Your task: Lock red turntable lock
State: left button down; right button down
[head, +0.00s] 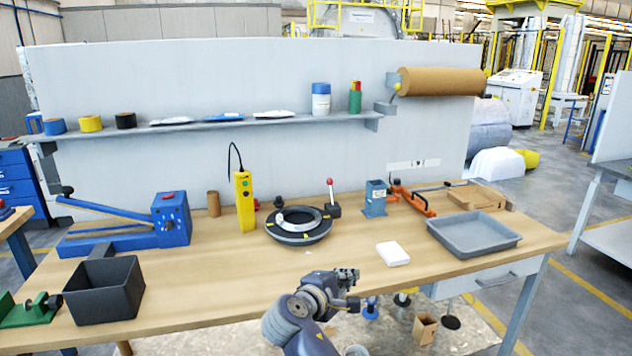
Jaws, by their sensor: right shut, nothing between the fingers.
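The turntable (300,225) is a dark round disc with a lighter ring on top, on the middle of the wooden table. The red turntable lock (330,183) is a red ball on a thin upright lever, rising from a small dark block at the turntable's back right edge. My right gripper (350,276) is shut and empty. It is at the table's front edge, in front of the turntable and apart from the lock. My left gripper is not in view.
A yellow pendant controller (244,200) stands left of the turntable, beside a blue lever tool (150,222). A black bin (104,290) is front left. A white block (393,253) and a grey tray (473,232) are right. A blue-grey holder (375,198) stands right of the lock.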

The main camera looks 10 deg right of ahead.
aim_at(329, 180)
jog(key=i, duration=1.75)
